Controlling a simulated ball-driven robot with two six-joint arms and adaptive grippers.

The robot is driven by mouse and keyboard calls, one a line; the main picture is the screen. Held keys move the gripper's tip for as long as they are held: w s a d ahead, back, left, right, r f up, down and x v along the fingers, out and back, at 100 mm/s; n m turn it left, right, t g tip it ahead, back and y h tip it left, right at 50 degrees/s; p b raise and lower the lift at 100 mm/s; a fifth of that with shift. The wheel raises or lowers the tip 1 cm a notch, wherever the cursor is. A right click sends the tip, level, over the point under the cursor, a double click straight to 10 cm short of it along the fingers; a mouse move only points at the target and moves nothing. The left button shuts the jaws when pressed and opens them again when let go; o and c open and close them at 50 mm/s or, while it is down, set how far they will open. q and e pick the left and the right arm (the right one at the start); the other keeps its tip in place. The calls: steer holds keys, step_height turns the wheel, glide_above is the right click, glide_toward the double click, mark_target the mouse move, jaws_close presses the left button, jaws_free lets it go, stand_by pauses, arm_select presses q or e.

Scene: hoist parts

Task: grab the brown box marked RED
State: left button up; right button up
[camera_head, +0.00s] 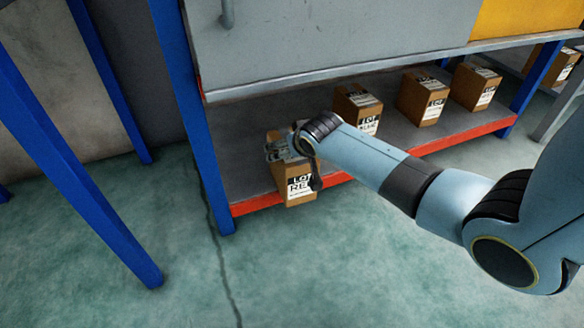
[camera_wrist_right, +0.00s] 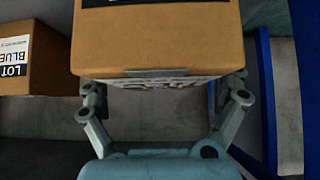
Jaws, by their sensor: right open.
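The brown box with a white and black label reading "LOT RE", the rest covered, (camera_head: 296,194) stands at the left end of the low shelf, near its front edge. My right gripper (camera_head: 283,148) is over the top of this box and hides part of it. In the right wrist view the box (camera_wrist_right: 165,40) fills the upper middle, with the fingers of my right gripper (camera_wrist_right: 165,82) spread to either side of it. The gripper is open. I cannot tell whether the fingers touch the box. My left gripper is not in view.
A brown box marked BLUE (camera_head: 352,106) stands to the right; it also shows in the right wrist view (camera_wrist_right: 45,55). Two more boxes (camera_head: 413,100) (camera_head: 465,88) stand farther right. The shelf (camera_head: 400,133) has a red front edge, blue posts (camera_head: 187,110) and a grey panel above (camera_head: 330,40).

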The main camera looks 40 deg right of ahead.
steer(key=shift+c, duration=0.4)
steer(key=c, duration=1.4)
steer(key=shift+r, duration=0.15)
steer(key=shift+w, duration=0.1)
